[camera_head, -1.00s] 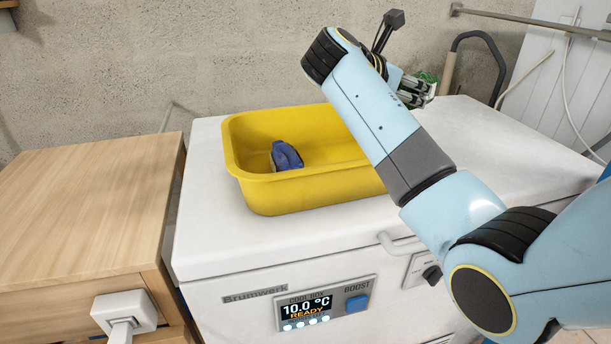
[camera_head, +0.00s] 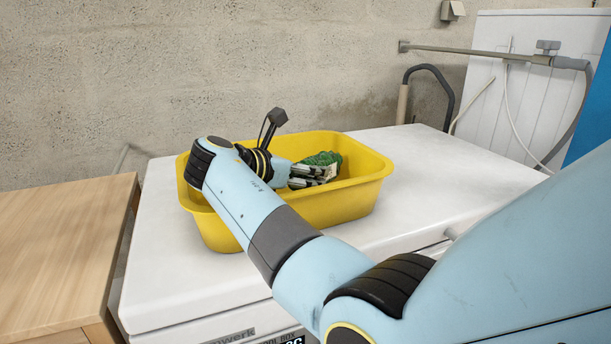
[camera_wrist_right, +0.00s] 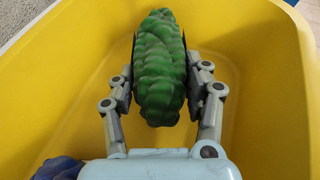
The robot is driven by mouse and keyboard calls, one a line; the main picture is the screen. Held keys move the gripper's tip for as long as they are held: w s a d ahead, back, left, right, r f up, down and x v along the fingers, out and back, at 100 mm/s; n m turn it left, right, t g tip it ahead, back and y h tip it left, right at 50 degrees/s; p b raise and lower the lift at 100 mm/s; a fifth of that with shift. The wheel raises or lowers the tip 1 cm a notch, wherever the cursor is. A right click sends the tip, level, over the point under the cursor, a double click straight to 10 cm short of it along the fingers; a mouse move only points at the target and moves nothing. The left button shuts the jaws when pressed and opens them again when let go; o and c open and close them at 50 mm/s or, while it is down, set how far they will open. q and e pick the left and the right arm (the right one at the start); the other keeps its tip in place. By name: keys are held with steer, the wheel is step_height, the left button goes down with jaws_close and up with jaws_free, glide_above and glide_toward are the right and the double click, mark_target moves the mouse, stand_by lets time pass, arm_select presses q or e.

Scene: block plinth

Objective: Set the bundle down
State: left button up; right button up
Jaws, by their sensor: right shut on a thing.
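The bundle (camera_wrist_right: 160,68) is a green, leafy, lumpy thing. It also shows in the head view (camera_head: 322,158), partly behind the fingers. My right gripper (camera_head: 318,172) is shut on it, with one finger on each side, as the right wrist view (camera_wrist_right: 160,80) shows. The bundle is over the inside of a yellow tub (camera_head: 352,200). I cannot tell whether it touches the tub's floor. My left gripper is in neither view.
The tub stands on a white chest-type appliance (camera_head: 450,180), whose top is clear to the right. A wooden cabinet (camera_head: 60,250) stands at the left. A blue thing (camera_wrist_right: 60,168) lies in the tub, at the wrist view's lower left corner.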

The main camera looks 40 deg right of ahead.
steer(key=shift+s+f, duration=0.1)
steer(key=shift+f, duration=0.15)
